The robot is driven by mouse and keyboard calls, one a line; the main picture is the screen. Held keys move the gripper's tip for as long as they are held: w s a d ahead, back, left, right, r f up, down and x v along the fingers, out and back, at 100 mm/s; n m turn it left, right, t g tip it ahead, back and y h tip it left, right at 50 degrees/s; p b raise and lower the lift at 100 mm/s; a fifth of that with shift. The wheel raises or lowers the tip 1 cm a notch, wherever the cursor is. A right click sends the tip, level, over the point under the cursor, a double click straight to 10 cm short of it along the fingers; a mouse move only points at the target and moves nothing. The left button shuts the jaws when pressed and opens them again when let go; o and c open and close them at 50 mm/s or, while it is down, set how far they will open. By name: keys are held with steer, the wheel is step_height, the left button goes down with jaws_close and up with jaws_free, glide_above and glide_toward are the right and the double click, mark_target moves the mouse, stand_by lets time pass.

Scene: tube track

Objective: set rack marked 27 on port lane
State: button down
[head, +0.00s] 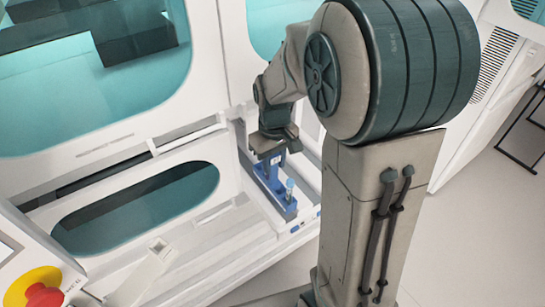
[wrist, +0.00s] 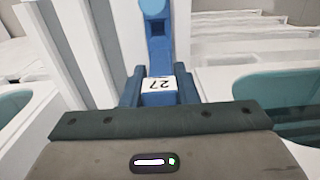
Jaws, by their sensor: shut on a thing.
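A blue rack (head: 272,186) is in my gripper (head: 273,158), at the right end of the white machine's front in the head view. In the wrist view the blue rack (wrist: 157,52) runs away from my gripper, and its white label reads 27, upside down. The gripper is shut on the rack's upright part; the fingertips are mostly hidden. No lane marking is readable.
White machine walls with teal windows (head: 135,208) stand left of and behind the rack. A red emergency button (head: 38,290) on a yellow base is at lower left. White raised strips (wrist: 75,45) run close beside the rack in the wrist view. Floor is clear at right.

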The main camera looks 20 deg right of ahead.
steer(key=shift+f, duration=0.55)
steer(key=shift+f+b, duration=0.85)
steer(key=shift+b, duration=0.1)
stand_by(0.5)
steer(key=c, duration=1.1)
jaws_free()
steer(key=shift+o, duration=0.2)
step_height(320, 180, up, 14)
steer(key=shift+f, duration=0.1)
steer(key=shift+s, duration=0.1)
